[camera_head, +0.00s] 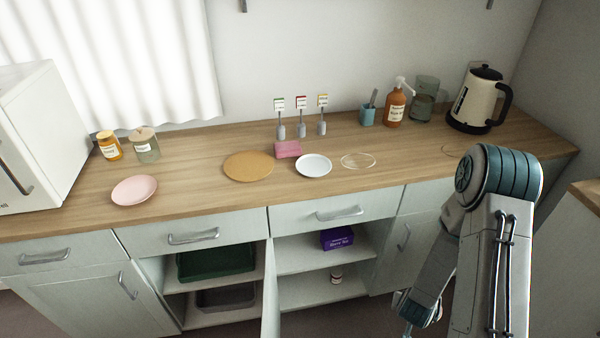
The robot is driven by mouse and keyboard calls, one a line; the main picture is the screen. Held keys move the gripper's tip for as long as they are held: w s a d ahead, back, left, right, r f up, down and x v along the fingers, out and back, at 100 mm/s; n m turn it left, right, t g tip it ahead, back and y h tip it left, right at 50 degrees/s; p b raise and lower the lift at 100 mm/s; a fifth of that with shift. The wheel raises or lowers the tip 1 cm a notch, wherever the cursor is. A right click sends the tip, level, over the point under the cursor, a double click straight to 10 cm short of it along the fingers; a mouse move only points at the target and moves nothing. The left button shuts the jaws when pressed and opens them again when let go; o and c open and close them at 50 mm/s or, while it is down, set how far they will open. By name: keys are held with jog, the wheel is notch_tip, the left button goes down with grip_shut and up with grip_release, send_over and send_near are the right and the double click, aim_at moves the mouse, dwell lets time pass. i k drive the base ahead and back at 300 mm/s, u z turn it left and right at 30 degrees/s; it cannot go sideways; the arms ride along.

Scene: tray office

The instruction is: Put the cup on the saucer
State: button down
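A round white dish (313,166), which may be the saucer, lies near the middle of the wooden counter with nothing on it. A pink dish (134,190) lies bare at the left. I see no plain cup for certain. A small teal holder (367,117) with a thin item in it stands at the back. A grey-green glass-like vessel (424,95) stands near the kettle. My gripper (408,330) is low at the bottom edge, in front of the cabinets and well below the counter top. Its fingers are mostly cut off, so its opening is unclear.
A wooden mat (249,166), pink sponge (288,149), clear disc (358,160) and three label stands (301,129) are mid-counter. A pump bottle (395,108) and kettle (478,101) stand back right; jars (146,149) and a microwave (42,140) left. An open cabinet door (270,295) juts out.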

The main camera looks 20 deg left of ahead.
aim_at(134, 194)
jog(key=k, duration=0.45)
jog(key=z, duration=2.7)
jog(key=k, duration=2.95)
jog(key=u, duration=2.65)
